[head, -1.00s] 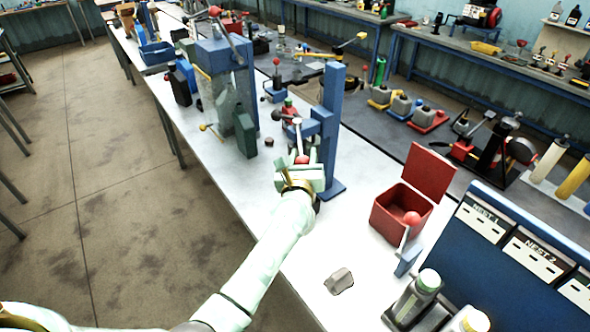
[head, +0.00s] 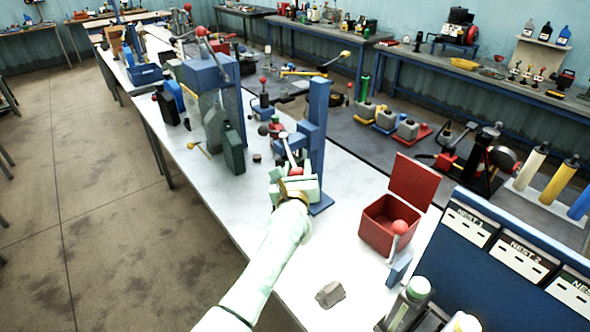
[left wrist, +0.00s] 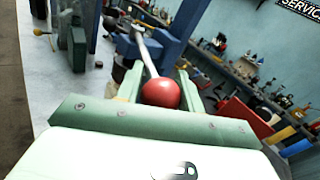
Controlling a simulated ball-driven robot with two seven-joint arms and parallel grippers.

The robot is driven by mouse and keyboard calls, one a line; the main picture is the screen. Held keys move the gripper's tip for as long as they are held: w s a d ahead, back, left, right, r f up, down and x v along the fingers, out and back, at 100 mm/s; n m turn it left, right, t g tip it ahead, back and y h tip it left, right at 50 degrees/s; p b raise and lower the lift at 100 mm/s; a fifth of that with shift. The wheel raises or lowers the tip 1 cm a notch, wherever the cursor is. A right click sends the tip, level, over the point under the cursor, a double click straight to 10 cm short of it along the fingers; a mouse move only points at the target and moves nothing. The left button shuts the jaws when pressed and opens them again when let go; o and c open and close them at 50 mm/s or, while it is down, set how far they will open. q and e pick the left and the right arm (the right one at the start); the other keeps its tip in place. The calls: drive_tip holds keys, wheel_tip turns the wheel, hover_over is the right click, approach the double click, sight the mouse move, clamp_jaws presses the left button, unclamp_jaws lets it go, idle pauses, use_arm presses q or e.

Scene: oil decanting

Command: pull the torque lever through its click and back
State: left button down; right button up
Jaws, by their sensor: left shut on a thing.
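The torque lever is a grey rod (left wrist: 147,54) with a red ball knob (left wrist: 161,93) at its end. It runs from the knob up to a pivot on the blue upright stand (head: 315,140), which stands on the white bench. My left gripper (head: 292,182) is at the near side of the stand, at the lever's end. In the left wrist view its two green fingers (left wrist: 158,88) lie on either side of the red knob, shut on it. In the head view the fingers mostly hide the knob. My right gripper is not in view.
An open red box (head: 383,228) with a red-knobbed lever beside it stands right of my arm. A small grey block (head: 330,294) lies on the bench. A dark green canister (head: 233,152) stands left of the stand. Bare white bench (head: 335,245) lies between stand and box.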

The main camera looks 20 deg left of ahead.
use_arm(q)
drive_tip(key=shift+w+d+r, duration=0.1)
drive_tip(key=shift+d+r, duration=0.05)
drive_tip(key=shift+d, duration=0.2)
idle(0.4)
drive_tip(key=c, duration=0.9)
unclamp_jaws()
drive_tip(key=shift+c, duration=0.2)
drive_tip(key=shift+a, duration=0.1)
drive_tip(key=shift+a+f, duration=0.1)
drive_tip(key=shift+f, duration=0.1)
